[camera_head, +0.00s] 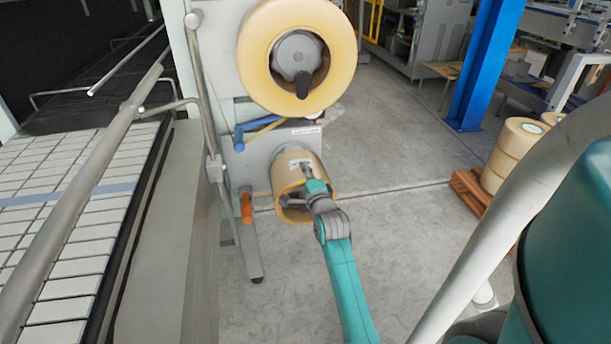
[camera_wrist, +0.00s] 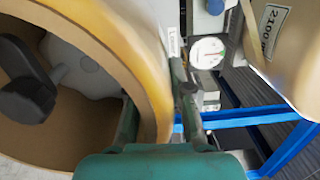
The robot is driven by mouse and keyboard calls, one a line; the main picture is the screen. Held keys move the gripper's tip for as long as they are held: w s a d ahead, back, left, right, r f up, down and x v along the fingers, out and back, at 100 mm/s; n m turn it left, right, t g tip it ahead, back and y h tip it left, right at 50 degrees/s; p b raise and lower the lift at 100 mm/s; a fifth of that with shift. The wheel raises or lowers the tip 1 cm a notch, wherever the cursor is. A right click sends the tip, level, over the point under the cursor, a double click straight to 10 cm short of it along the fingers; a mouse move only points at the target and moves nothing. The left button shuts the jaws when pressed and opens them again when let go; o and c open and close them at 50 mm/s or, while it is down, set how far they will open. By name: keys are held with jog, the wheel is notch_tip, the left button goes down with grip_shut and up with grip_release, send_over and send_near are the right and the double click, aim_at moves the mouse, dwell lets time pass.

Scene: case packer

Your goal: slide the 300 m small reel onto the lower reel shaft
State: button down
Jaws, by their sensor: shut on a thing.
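The small tan reel (camera_head: 312,172) is at the lower part of the machine, its open end toward me. In the wrist view the reel (camera_wrist: 110,35) fills the left side. My gripper (camera_head: 310,187) is shut on the reel's wall; in the wrist view my gripper (camera_wrist: 155,100) has one finger inside the bore and one outside. The lower reel shaft's pale hub (camera_wrist: 80,68) and dark knob (camera_wrist: 28,95) show within the bore, so the reel surrounds the shaft end. How far it is on cannot be told.
A large tape reel (camera_head: 256,75) sits on the upper shaft just above; its labelled side (camera_wrist: 285,50) is close in the wrist view. An orange handle (camera_head: 247,208) and blue lever (camera_head: 258,127) are left. Stacked reels (camera_head: 510,150) stand right. The floor between is clear.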

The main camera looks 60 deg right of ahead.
aim_at(300, 159)
jog(key=shift+s+d+x, duration=0.1)
jog(key=shift+x, duration=1.5)
jog(key=shift+s+d+x, duration=0.15)
jog(key=shift+x, duration=1.45)
jog(key=shift+w+r, duration=0.15)
jog(key=shift+f, duration=0.3)
